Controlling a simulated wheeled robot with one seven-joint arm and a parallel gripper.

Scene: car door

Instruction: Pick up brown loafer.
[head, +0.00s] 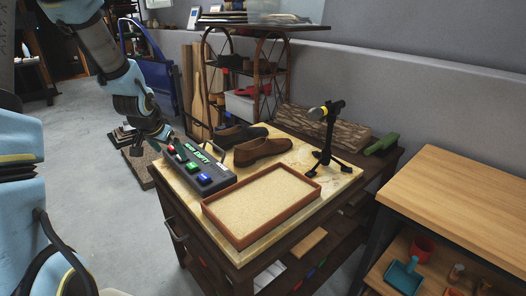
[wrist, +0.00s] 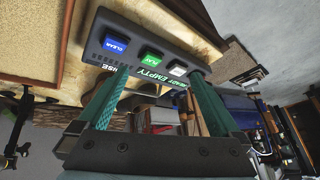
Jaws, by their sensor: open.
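The brown loafer (head: 262,151) lies on the cart's cream top in the head view, behind the tray, with its toe pointing right. A darker shoe (head: 240,134) lies just behind it. My gripper (head: 166,134) is at the cart's left edge by the button box, to the left of the loafer and apart from it. In the wrist view my gripper (wrist: 161,78) has its two teal fingers spread with nothing held between them. I cannot clearly make out the loafer in the wrist view.
The button box (head: 199,165), also in the wrist view (wrist: 150,48), stands close to my gripper. A sand-coloured tray (head: 243,240) fills the cart's front. A small black tripod (head: 325,140) and a log (head: 325,128) are right of the loafer. A wooden table (head: 460,200) stands at right.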

